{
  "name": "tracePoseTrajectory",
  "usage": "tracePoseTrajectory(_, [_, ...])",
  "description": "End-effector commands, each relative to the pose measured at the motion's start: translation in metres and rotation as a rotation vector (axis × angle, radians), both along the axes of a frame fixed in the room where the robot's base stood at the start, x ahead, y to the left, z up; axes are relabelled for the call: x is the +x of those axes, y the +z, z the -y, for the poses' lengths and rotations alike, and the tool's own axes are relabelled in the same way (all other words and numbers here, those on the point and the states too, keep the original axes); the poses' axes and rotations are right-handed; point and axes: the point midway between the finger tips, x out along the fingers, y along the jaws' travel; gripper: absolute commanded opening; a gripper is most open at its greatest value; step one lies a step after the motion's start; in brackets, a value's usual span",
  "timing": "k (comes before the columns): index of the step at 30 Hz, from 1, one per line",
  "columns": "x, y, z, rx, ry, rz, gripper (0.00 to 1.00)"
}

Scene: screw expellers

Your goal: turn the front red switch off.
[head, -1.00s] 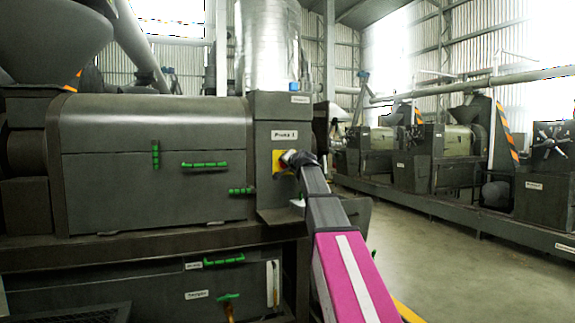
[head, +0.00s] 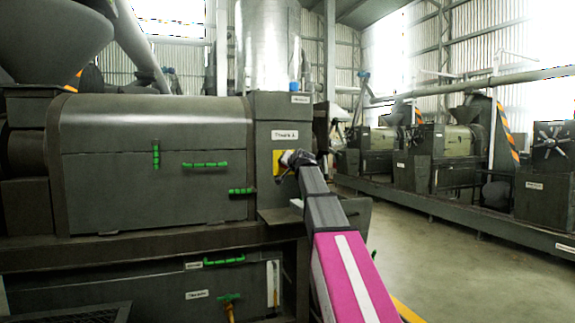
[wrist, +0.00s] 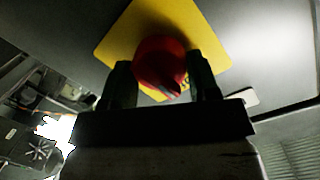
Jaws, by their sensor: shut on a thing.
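The red switch (wrist: 160,64) sits on a yellow plate (wrist: 198,22) in the wrist view. My gripper (wrist: 160,84) has one finger on each side of the switch and is shut on it. In the head view my gripper (head: 287,161) is at the yellow plate (head: 277,163) on the front panel of the near machine. There, the gripper and wrist hide the switch. The exact turn angle of the switch is hard to tell.
The near dark machine (head: 150,185) has several green handles (head: 205,165) left of the panel. A grey ledge (head: 280,216) juts out below the plate. Other machines (head: 412,171) stand along the far right. The floor (head: 440,265) on the right is clear.

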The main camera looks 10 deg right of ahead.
Motion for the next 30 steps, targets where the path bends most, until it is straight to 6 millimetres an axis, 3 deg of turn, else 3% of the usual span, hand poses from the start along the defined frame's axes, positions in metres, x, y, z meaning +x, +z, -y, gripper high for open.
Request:
tracePoseTrajectory(1, [-0.001,-0.002,0.000,-0.004,0.000,-0.003,0.65])
tracePoseTrajectory(3, [-0.001,-0.001,0.000,-0.003,0.000,-0.003,0.80])
tracePoseTrajectory(17, [-0.010,0.001,0.002,0.000,0.000,0.000,0.80])
tracePoseTrajectory(30, [-0.082,0.010,0.016,-0.001,-0.001,0.000,0.80])
